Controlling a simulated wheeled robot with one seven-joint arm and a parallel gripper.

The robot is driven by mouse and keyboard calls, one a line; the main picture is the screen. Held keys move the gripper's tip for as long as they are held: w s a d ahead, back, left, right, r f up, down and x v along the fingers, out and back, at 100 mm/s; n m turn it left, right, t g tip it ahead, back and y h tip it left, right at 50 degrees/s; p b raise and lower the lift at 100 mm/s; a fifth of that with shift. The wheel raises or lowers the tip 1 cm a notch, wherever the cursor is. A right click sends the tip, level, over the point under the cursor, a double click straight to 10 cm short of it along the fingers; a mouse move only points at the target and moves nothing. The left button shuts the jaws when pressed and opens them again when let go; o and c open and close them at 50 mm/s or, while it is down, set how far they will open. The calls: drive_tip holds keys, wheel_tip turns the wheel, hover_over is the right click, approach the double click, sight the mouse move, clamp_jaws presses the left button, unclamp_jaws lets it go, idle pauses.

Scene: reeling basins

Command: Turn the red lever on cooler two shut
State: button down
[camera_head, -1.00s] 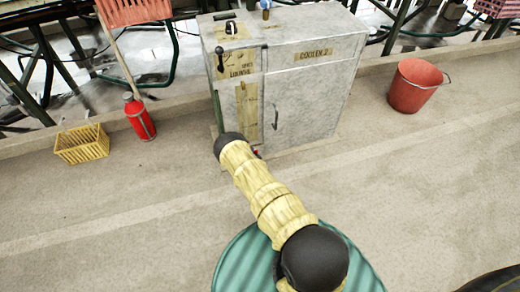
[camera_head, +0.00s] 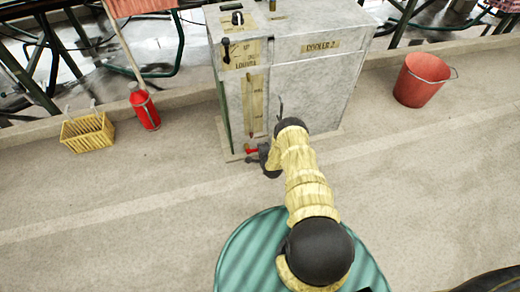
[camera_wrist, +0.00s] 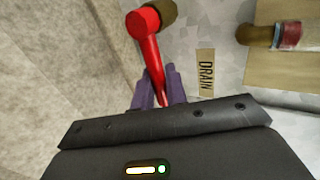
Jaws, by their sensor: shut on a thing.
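The grey cooler (camera_head: 318,85), labelled "COOLER 2", stands upright against the low kerb in the head view. The red lever (camera_head: 251,151) shows small at the foot of its front. In the wrist view the red lever (camera_wrist: 149,45) runs from its round hub on a brass fitting (camera_wrist: 164,10) down between my purple fingers. My gripper (camera_wrist: 157,77) is shut on the lever's free end. In the head view my gripper (camera_head: 262,154) is low at the cooler's front, partly hidden by my wrist. A "DRAIN" label (camera_wrist: 205,72) lies to the lever's right.
A red-banded glass tube end (camera_wrist: 285,36) is to the right in the wrist view. A small black lever (camera_head: 226,50) sits higher on the cooler. A red bucket (camera_head: 424,82), a yellow basket (camera_head: 88,134) and a red extinguisher (camera_head: 144,108) stand well aside. The floor in front is clear.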

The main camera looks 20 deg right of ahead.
drive_tip(key=shift+w, duration=0.15)
drive_tip(key=c, duration=1.5)
unclamp_jaws()
drive_tip(key=shift+o, duration=0.2)
drive_tip(key=shift+s, duration=0.2)
drive_tip(key=shift+s+d+r, duration=0.1)
drive_tip(key=p+v, duration=0.8)
drive_tip(key=v, duration=0.9)
drive_tip(key=shift+p, duration=0.35)
